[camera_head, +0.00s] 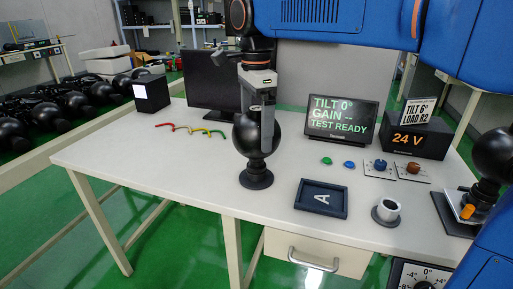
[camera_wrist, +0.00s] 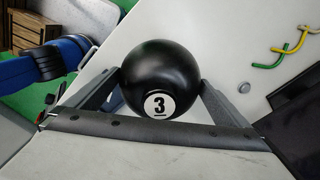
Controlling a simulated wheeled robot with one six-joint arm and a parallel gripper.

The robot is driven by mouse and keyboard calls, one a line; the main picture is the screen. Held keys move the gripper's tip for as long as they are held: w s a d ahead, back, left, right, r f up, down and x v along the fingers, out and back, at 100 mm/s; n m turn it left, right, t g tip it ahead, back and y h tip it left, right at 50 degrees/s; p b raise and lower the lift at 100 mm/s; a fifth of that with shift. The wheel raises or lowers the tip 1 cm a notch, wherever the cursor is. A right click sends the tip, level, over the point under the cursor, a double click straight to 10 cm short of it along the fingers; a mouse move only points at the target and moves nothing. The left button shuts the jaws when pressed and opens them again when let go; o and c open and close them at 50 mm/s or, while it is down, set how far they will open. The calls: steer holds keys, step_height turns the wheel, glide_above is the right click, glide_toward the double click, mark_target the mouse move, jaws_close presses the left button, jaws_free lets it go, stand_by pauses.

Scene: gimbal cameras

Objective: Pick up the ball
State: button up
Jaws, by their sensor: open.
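The black ball (camera_head: 249,138) rests on a dark round stand (camera_head: 257,179) near the middle of the white table. In the wrist view the ball (camera_wrist: 161,72) shows a white disc with the number 3. My gripper (camera_head: 268,128) is above and around the ball, pointing down, with one finger in front of it in the head view. In the wrist view my gripper (camera_wrist: 160,88) is open, with a finger on each side of the ball. I cannot tell whether the fingers touch it.
A tray marked A (camera_head: 321,210), a metal cup (camera_head: 386,211) and small knobs (camera_head: 380,166) lie to the right. A monitor (camera_head: 211,80) and a display screen (camera_head: 341,119) stand behind. Coloured cables (camera_head: 190,129) lie left. The table's front left (camera_head: 160,160) is clear. Another black ball (camera_head: 492,155) stands far right.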

steer(key=c, duration=1.6)
steer(key=shift+c, duration=0.2)
steer(key=shift+r, duration=0.1)
